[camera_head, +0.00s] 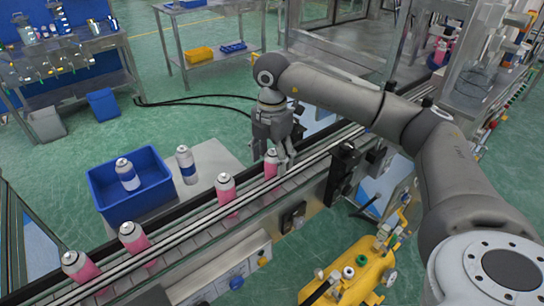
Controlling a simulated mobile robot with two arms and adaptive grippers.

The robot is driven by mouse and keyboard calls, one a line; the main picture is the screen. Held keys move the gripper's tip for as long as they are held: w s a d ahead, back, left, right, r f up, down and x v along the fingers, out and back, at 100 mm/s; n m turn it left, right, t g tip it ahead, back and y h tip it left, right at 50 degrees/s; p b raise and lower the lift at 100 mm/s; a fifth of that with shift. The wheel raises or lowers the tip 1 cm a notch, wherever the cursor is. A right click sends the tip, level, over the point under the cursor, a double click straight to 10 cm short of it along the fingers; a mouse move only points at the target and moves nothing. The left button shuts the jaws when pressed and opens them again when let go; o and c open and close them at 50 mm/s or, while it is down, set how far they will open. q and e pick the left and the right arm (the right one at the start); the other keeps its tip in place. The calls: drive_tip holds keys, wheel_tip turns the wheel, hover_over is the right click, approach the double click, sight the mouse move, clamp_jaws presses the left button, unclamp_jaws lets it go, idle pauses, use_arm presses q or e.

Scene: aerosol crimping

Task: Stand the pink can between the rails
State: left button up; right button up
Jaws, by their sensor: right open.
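My right gripper (281,154) points down over the conveyor and is open. A pink can (271,168) with a white top stands on the conveyor at the fingertips, looking upright. Whether the fingers touch it I cannot tell. Another pink can (227,192) stands nearer along the same line. Further pink cans, one (137,242) and another (84,270), stand at the lower left and look slightly tilted in this view. The rails (190,234) run diagonally along the conveyor, in front of the cans' lower parts. My left gripper is not in view.
A blue bin (107,200) holds a white and blue can (128,175). A similar can (187,168) stands on the grey table (217,156) behind the conveyor. A yellow machine (362,270) stands in front of the conveyor.

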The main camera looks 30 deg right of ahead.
drive_tip(key=shift+r, duration=0.2)
wheel_tip(320, 180, up, 12)
drive_tip(key=shift+f, duration=0.2)
idle(0.7)
